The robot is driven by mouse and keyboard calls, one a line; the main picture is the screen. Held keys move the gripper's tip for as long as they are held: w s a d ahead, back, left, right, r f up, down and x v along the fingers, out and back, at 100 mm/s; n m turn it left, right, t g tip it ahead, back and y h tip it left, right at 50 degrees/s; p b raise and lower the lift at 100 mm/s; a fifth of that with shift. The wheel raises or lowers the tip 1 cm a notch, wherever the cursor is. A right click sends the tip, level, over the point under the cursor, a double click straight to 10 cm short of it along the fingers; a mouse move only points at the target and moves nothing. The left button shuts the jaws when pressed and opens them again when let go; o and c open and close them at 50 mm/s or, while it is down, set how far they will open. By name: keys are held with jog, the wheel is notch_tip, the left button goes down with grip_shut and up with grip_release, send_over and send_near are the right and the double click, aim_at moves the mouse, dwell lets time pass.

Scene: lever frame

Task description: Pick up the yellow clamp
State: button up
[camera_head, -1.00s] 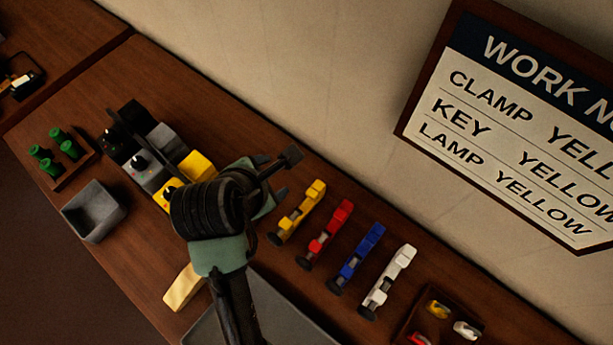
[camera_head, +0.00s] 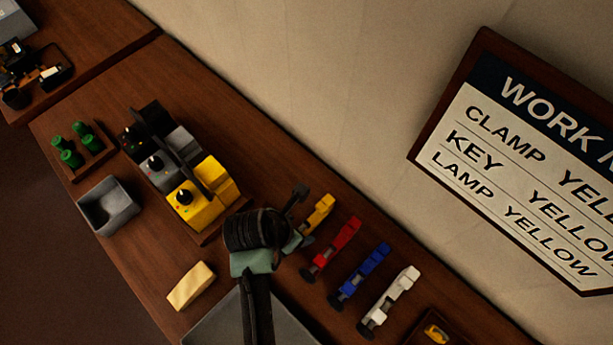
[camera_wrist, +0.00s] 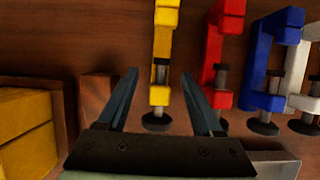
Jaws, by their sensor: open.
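The yellow clamp (camera_head: 318,212) lies on the wooden bench at the left end of a row of clamps, its lower part hidden by my arm in the head view. In the wrist view the yellow clamp (camera_wrist: 165,42) stretches away ahead of my gripper, and its dark screw end lies between the fingers in the picture. My gripper (camera_wrist: 157,75) is open and empty, its two fingers on either side of the clamp's line. I cannot tell how far above the bench they are. In the head view my gripper (camera_head: 300,232) is mostly hidden behind my wrist.
A red clamp (camera_head: 333,248) lies close to the right, then a blue clamp (camera_head: 360,275) and a white clamp (camera_head: 390,300). A yellow boxy device (camera_head: 205,200) stands to the left. A grey bin (camera_head: 109,205) and a tan block (camera_head: 191,286) lie near the front edge.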

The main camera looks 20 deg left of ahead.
aim_at(305, 228)
jog(key=shift+x, duration=1.95)
jog(key=shift+c, duration=0.3)
grip_shut()
jog(key=shift+w+r, duration=0.1)
jog(key=shift+r, duration=0.05)
